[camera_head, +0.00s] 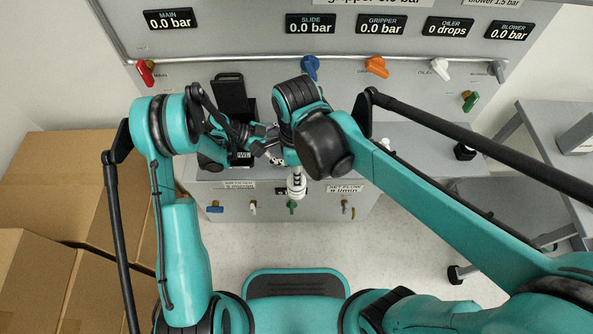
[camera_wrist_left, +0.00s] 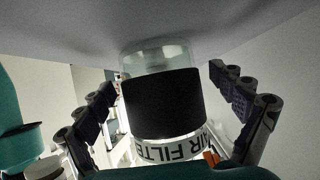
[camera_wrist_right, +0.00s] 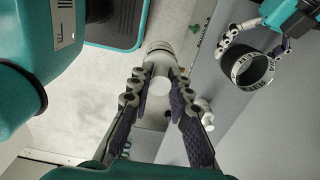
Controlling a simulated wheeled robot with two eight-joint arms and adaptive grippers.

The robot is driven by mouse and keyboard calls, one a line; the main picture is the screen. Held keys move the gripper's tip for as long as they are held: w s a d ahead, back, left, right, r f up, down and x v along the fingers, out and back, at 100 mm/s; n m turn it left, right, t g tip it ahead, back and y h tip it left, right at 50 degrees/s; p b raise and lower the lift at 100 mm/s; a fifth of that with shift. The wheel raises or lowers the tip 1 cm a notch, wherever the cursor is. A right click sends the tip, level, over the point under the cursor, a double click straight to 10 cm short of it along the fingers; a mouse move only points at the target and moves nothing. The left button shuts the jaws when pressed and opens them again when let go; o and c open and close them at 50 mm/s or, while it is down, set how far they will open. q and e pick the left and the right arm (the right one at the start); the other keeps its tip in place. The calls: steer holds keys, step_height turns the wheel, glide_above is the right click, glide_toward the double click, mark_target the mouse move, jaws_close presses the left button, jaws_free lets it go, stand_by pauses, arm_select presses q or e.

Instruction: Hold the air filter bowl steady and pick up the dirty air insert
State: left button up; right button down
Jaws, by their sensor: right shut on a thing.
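The air filter bowl (camera_wrist_left: 162,100), with a wide black band and an "AIR FILTER" label, stands between the fingers of my left gripper (camera_wrist_left: 162,82). Those fingers are spread with a small gap visible on either side. The bowl (camera_wrist_right: 250,70) also shows at the upper right of the right wrist view as a dark ring. My right gripper (camera_wrist_right: 160,78) is shut on a pale cylindrical insert (camera_wrist_right: 160,54), which is apart from the bowl. In the head view the pale insert (camera_head: 297,182) hangs below my right wrist, in front of the bench. My arms hide most of the bowl there.
A grey panel with pressure displays and coloured valve handles (camera_head: 310,66) rises behind the bench (camera_head: 420,150). Cardboard boxes (camera_head: 55,190) stand at the left. A grey table (camera_head: 540,150) stands at the right. The floor in front of the bench is clear.

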arm_select(q)
steer(key=v, duration=1.2)
steer(key=shift+s+f, duration=0.1)
